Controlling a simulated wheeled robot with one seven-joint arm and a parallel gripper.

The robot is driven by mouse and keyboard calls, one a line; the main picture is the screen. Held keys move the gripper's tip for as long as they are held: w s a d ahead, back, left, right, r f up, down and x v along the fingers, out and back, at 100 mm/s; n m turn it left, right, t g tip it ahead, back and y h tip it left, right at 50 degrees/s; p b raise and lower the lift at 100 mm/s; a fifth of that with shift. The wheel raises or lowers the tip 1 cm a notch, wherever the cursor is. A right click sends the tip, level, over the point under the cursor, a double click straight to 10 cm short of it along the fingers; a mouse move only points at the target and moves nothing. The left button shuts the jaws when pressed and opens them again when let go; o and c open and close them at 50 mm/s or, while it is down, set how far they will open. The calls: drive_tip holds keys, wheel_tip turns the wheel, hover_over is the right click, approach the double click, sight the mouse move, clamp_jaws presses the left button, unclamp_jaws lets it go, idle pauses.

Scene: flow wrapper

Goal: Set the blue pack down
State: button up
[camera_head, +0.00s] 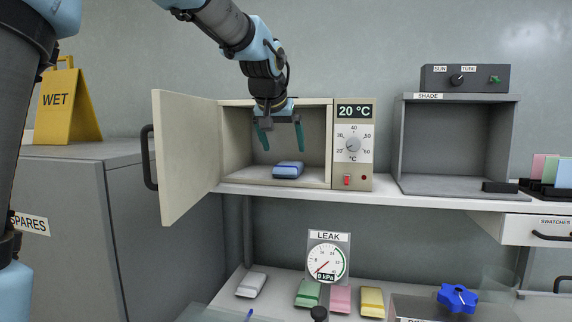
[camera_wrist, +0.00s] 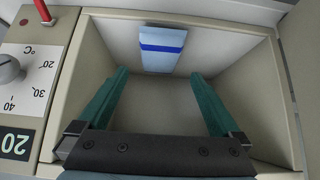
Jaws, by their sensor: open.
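The blue pack (camera_head: 288,170) lies flat on the floor of the small oven-like chamber (camera_head: 233,178), near its front. My gripper (camera_head: 279,142) hangs in the chamber's opening with its two green fingers spread apart and nothing between them. The pack is below the fingertips and apart from them. In the wrist view the pack (camera_wrist: 162,50), light blue with a darker blue band, shows beyond the open fingers (camera_wrist: 160,85). The chamber door (camera_head: 187,155) stands open to the left.
The control panel (camera_head: 353,145) beside the chamber reads 20 °C. An empty shade box (camera_head: 455,150) stands to the right. Below are a leak gauge (camera_head: 328,262), a white pack (camera_head: 251,285), a green pack (camera_head: 308,293), a pink pack (camera_head: 340,299) and a yellow pack (camera_head: 372,302).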

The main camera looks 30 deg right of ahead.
drive_tip(key=shift+b+v, duration=0.3)
drive_tip(key=shift+v, duration=1.45)
